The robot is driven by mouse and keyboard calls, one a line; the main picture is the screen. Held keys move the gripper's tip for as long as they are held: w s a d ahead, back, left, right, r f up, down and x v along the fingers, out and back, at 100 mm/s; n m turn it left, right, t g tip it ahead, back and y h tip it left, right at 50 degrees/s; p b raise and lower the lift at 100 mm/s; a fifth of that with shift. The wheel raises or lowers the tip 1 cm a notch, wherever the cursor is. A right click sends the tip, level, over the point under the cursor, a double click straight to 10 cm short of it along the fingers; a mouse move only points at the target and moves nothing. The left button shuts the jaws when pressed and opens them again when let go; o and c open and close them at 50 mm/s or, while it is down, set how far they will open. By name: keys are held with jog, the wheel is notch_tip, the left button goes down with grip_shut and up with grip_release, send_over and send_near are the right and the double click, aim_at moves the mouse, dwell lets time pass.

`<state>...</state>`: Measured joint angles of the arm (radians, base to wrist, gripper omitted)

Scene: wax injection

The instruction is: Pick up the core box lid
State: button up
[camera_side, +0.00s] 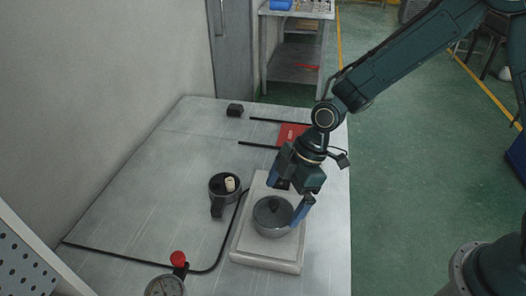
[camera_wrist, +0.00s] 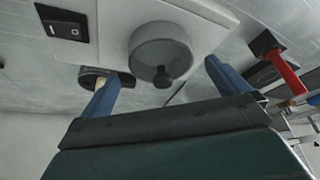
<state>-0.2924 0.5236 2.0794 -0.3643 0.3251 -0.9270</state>
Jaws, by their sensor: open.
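The core box lid appears to be the round grey top with a dark knob (camera_side: 273,216), on a round grey body on the white slab. It also shows in the wrist view (camera_wrist: 160,45), with its knob between my fingers in the picture. My gripper (camera_side: 286,203) is open, with its blue fingers spread above and around the lid's far and right sides in the side view. In the wrist view, the fingers of my gripper (camera_wrist: 162,69) lie either side of the knob, with nothing held. I cannot tell whether they touch the lid.
The white slab (camera_side: 246,247) lies near the table's right edge. A dark round holder (camera_side: 217,194) with a pale cylinder in it stands to the left. A black cable, a red-topped gauge (camera_side: 165,287), a small black box (camera_side: 235,110) and a red item (camera_side: 290,133) are also there.

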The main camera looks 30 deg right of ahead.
aim_at(276, 210)
jog(key=shift+x, duration=2.5)
jog(key=c, duration=0.8)
